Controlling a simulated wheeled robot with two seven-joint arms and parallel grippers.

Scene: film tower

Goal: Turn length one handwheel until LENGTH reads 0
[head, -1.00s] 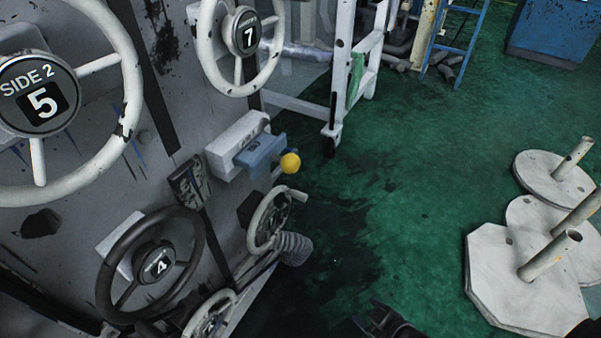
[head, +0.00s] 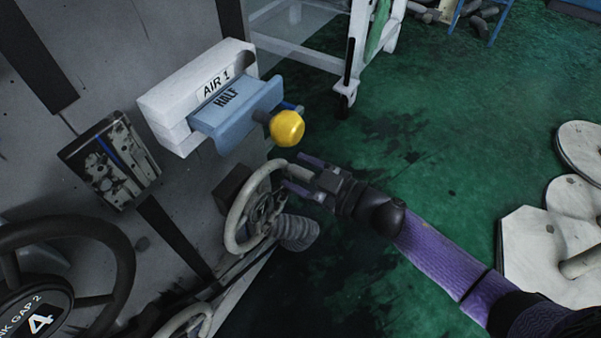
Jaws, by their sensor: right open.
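A small cream handwheel (head: 237,219) stands on the side of the grey machine, low in the middle of the head view. Its hub label is too oblique to read, so I cannot tell whether it is the length one wheel. No LENGTH reading is legible. My right gripper (head: 291,174) is open at the upper right of this wheel. Its two fingers lie on either side of a pale part at the wheel's rim; I cannot tell whether they touch it. My left gripper is not in view.
Above the wheel, a white and blue AIR 1 lever box (head: 183,88) with a yellow knob (head: 287,128) juts out. A dark handwheel marked 4 (head: 118,250) is at lower left. Pale round bases (head: 530,245) stand at right.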

